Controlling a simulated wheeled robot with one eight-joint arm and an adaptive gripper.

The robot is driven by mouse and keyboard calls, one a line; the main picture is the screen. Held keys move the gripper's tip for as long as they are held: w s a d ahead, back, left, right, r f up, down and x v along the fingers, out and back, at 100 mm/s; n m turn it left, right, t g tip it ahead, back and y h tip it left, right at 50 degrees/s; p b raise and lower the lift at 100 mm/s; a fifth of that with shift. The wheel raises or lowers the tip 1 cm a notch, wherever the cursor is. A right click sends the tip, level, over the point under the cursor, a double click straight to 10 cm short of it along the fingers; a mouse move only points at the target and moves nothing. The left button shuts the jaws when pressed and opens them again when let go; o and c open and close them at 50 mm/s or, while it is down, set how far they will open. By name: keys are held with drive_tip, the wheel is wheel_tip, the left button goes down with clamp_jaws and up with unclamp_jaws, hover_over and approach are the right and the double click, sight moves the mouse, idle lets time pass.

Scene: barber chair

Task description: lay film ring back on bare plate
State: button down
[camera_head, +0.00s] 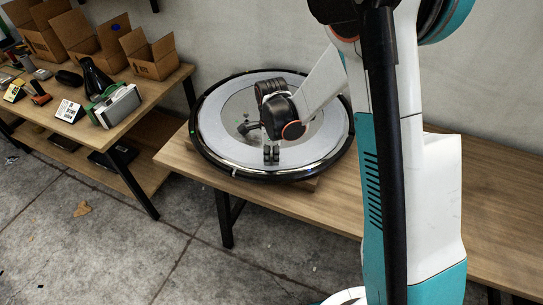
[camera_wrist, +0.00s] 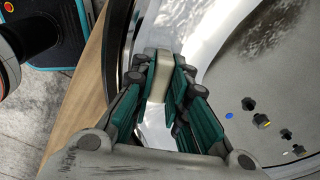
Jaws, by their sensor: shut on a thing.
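A large round plate (camera_head: 238,105) with a thick black rim lies on the wooden bench, its middle grey and glossy. A pale, wide film ring (camera_head: 217,142) shows around that middle, inside the rim. In the wrist view, the film ring (camera_wrist: 172,18) is a white curved band between the dark rim and the speckled grey plate (camera_wrist: 285,65). My gripper (camera_head: 271,155) is over the near part of the ring. In the wrist view, my gripper (camera_wrist: 160,75) is shut on a pale strip, seemingly the ring's edge. I cannot tell whether the ring is lifted there.
The bench (camera_head: 335,205) has free room right of the plate, partly behind my arm. A second table (camera_head: 125,85) at the left holds open cardboard boxes (camera_head: 150,58), a green-and-white box (camera_head: 115,106) and small tools. Small dark and blue spots show on the plate in the wrist view.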

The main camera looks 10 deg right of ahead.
drive_tip(key=shift+f, duration=0.1)
drive_tip(key=c, duration=1.6)
unclamp_jaws()
drive_tip(key=shift+o, duration=0.2)
wheel_tip(320, 180, up, 12)
drive_tip(key=r+p, duration=0.1)
drive_tip(key=p, duration=0.3)
drive_tip(key=s+d+r+n+t, duration=0.3)
drive_tip(key=s+d+r+n, duration=0.1)
drive_tip(key=s+r+n, duration=0.7)
drive_tip(key=s+d+r+n+t, duration=0.2)
drive_tip(key=s+r+n+t, duration=0.2)
drive_tip(key=s+n, duration=0.5)
drive_tip(key=shift+s+n, duration=0.3)
drive_tip(key=shift+s, duration=0.55)
